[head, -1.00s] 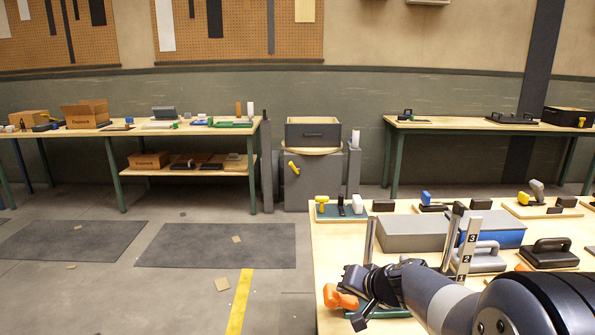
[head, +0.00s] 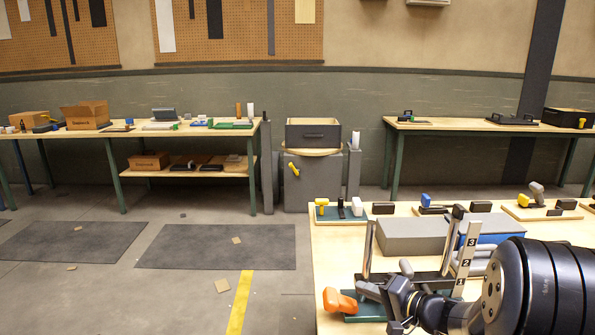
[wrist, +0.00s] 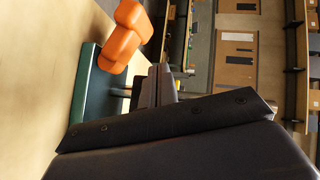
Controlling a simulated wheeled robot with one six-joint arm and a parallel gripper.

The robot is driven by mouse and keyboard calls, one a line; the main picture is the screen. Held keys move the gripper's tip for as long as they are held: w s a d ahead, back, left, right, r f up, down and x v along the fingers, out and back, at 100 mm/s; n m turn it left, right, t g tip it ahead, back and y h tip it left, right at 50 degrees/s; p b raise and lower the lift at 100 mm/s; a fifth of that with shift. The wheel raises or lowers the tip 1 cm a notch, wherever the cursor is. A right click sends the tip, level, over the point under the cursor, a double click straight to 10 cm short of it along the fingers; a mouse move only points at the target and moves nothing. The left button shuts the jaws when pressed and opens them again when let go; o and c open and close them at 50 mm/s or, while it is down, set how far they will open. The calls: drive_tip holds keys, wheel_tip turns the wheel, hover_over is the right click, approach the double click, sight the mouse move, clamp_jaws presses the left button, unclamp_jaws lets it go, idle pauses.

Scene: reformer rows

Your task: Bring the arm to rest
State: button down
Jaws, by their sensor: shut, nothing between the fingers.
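My gripper (wrist: 157,82) shows in the wrist view with its two dark fingers together and nothing between them. An orange handle (wrist: 127,36) on a green base plate (wrist: 87,82) is close by, at the upper left of that view, apart from the fingers as far as I can tell. In the head view my arm reaches in from the lower right and is folded low over the near bench. The orange handle (head: 338,301) lies just left of my wrist there. The fingertips are hard to make out in the head view.
The near bench (head: 328,246) carries a grey box (head: 412,235), a numbered upright post (head: 467,258) and several small fixtures close to my arm. Open floor (head: 190,295) lies left of the bench. Other benches stand along the back wall.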

drive_tip(key=shift+d+f+m+t+y+p, duration=0.2)
drive_tip(key=shift+d+m+t+y+p, duration=0.1)
drive_tip(key=shift+d+m+y+p, duration=0.2)
drive_tip(key=shift+d, duration=0.1)
